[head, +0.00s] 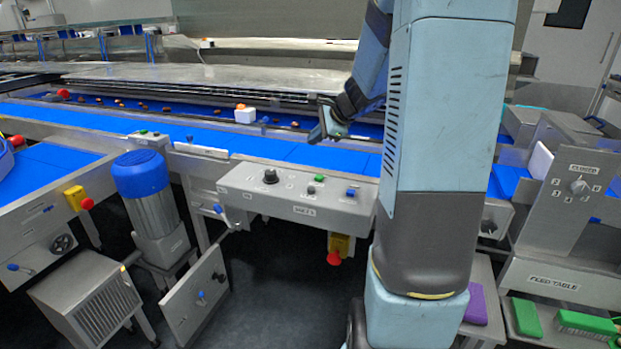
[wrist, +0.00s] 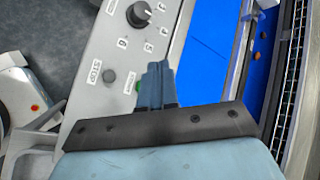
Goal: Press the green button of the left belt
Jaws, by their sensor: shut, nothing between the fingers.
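A grey control panel (head: 235,187) stands in front of a blue belt (head: 260,144). It carries a black knob (head: 270,176), a green button (head: 319,178), a dark grey button (head: 311,190) and a blue button (head: 351,193). My gripper (head: 319,137) is shut and empty, above the belt side of the panel in the head view. In the wrist view my shut fingers (wrist: 158,66) overlap the panel, and the green button (wrist: 139,87) shows only as a sliver at their left edge. Contact cannot be told.
A smaller box with a green button (head: 143,131) sits farther left. A blue-topped motor (head: 140,174) stands left of the panel. A red emergency button (head: 334,258) hangs below it. A white block (head: 245,114) and several dates lie on the far belt.

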